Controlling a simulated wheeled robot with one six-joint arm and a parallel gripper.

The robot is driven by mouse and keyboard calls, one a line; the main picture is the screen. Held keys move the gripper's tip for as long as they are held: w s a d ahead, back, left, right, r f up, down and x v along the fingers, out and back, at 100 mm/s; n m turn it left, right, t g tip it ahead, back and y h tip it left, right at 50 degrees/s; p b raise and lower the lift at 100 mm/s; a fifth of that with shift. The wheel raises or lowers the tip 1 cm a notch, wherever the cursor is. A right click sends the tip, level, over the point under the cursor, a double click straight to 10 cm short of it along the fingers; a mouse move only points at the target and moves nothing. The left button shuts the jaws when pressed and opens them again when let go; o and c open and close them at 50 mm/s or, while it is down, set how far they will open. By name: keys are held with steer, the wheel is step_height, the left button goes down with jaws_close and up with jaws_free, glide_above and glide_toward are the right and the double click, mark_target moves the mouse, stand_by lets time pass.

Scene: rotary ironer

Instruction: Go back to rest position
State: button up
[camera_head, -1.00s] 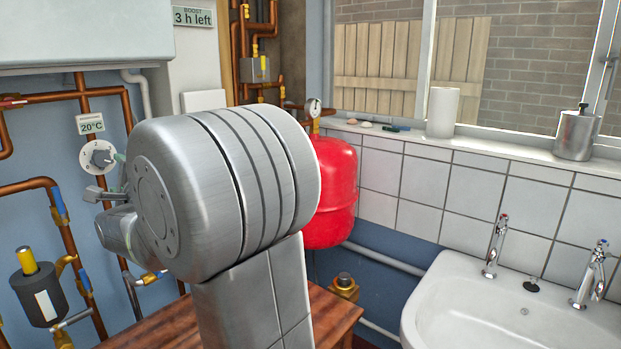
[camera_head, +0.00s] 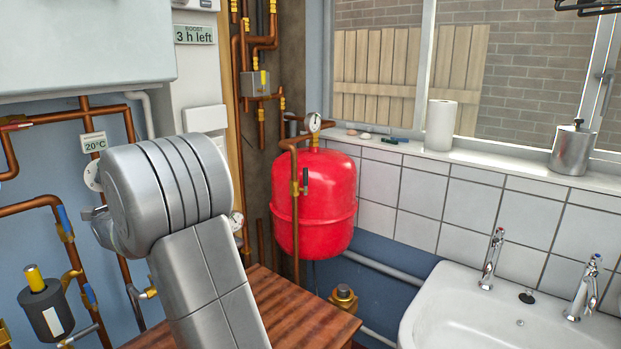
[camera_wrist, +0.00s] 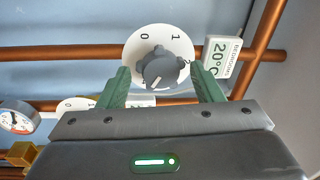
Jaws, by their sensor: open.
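A white dial (camera_wrist: 145,43) with a grey knob (camera_wrist: 165,69) and printed numbers shows beyond the fingertips. The knob appears between the fingers, apart from them as far as I can tell. In the head view my arm hides most of the gripper and covers much of the dial, leaving a white edge (camera_head: 92,176).
Copper pipes (camera_wrist: 52,53) run along the wall near the dial. A 20°C display (camera_head: 94,142) sits above it. A red tank (camera_head: 325,205) with a gauge stands right of my arm, above a wooden table (camera_head: 300,308). A white sink (camera_head: 450,300) is at the lower right.

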steer(key=shift+d+r+n+g+p, duration=0.15)
steer(key=shift+n+g, duration=0.3)
steer(key=shift+n, duration=3.35)
steer(key=shift+a+f+n+g+p, duration=0.15)
steer(key=shift+n+g, duration=0.3)
steer(key=shift+n, duration=3.35)
steer(key=shift+d+r, duration=0.1)
steer(key=shift+w, duration=0.1)
